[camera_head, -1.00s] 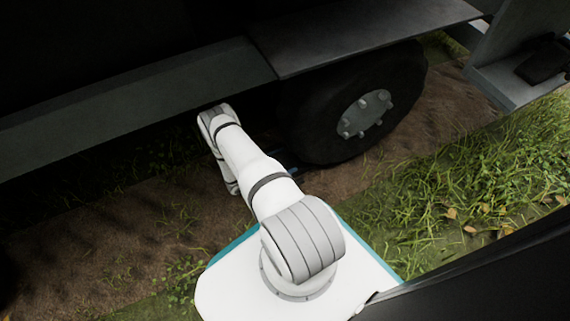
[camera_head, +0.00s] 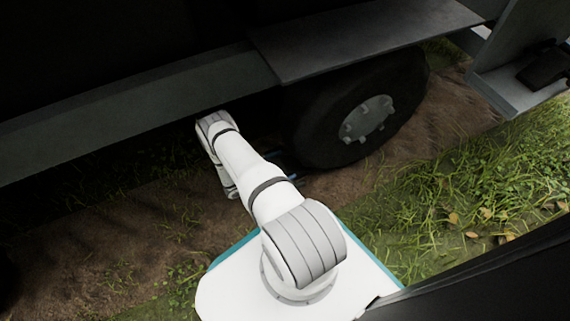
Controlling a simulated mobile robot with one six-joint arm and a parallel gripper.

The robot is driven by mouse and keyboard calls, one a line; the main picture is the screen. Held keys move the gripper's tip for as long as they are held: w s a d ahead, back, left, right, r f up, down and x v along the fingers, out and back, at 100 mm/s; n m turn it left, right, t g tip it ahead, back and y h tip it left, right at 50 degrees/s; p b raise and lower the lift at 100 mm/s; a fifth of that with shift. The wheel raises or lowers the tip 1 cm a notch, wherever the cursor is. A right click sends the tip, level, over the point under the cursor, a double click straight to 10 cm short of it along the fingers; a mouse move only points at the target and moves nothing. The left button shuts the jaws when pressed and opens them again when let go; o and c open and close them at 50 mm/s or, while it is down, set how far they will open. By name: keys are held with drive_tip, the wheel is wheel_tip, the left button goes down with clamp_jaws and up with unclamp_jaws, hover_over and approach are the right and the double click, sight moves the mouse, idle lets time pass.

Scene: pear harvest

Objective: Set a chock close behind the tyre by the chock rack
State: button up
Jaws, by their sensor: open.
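The dark tyre (camera_head: 322,128) with a grey bolted hub stands on brown soil under the vehicle, right of centre. The grey chock rack (camera_head: 505,92) is at the upper right, with a dark block, apparently a chock (camera_head: 545,64), on it. My arm reaches under the vehicle's side. My gripper (camera_head: 287,166) is low, just left of the tyre, mostly hidden behind my arm and in shadow. Only dark parts with bluish edges show, and it is open. I cannot make out a chock on the ground there.
The vehicle's grey side rail (camera_head: 130,103) and fender plate (camera_head: 365,38) overhang my arm and the tyre. Bare soil (camera_head: 130,220) lies left of my arm. Grass (camera_head: 460,185) with a few fallen leaves lies to the right.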

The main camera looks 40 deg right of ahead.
drive_tip(key=p+v, duration=0.1)
drive_tip(key=v, duration=0.5)
drive_tip(key=shift+a, duration=0.15)
